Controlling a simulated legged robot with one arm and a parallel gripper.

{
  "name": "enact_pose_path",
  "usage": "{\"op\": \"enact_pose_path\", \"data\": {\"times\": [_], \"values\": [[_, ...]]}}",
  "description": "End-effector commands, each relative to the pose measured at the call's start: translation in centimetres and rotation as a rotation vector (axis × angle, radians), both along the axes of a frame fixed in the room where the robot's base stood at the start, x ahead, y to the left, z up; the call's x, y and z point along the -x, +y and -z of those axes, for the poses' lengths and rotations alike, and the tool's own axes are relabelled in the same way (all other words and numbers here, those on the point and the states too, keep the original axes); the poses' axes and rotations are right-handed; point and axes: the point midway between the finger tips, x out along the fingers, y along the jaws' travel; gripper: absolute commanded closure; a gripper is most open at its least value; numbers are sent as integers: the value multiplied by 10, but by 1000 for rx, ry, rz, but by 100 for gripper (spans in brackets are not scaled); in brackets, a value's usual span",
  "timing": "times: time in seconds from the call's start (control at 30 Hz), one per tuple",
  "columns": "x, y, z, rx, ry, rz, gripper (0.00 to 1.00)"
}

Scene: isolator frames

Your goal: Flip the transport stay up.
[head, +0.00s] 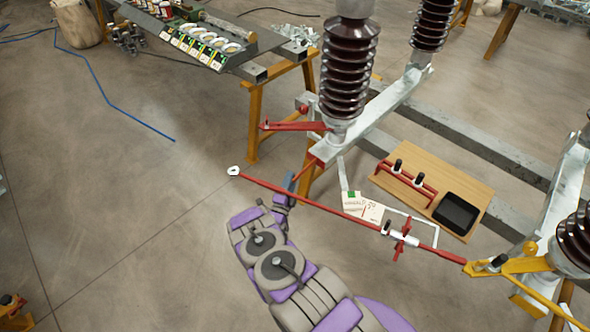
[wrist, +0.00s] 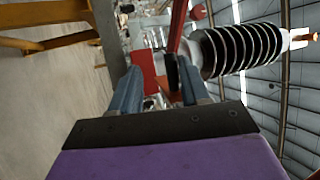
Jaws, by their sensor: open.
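A long thin red bar (head: 310,203), which looks like the transport stay, runs from a white ring end on the left to a yellow bracket on the right, sloping down to the right in the head view. My gripper (head: 287,186) is beside this bar near its left part; whether they touch is unclear. In the wrist view my gripper (wrist: 158,66) has its two blue fingers apart. A red plate (wrist: 143,66) and a dark piece show between or beyond the fingers, and a red bar (wrist: 177,25) rises above them. I cannot tell which red part this is.
Dark ribbed insulators (head: 348,70) stand on a grey steel frame (head: 385,100). A red lever (head: 290,126) juts left from it. A wooden board (head: 470,185) with a black tray (head: 456,213) lies behind the bar. A yellow trestle (head: 254,125) stands behind.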

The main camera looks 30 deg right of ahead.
Motion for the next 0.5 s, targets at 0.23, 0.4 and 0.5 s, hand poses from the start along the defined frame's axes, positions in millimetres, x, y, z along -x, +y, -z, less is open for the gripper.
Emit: {"op": "enact_pose_path", "data": {"times": [0.23, 0.4, 0.5], "values": [[-19, -28, -12, 4, -2, 18, 60], [-26, -37, -15, 2, -2, 16, 60], [-27, -39, -15, 0, -1, 14, 60]]}}
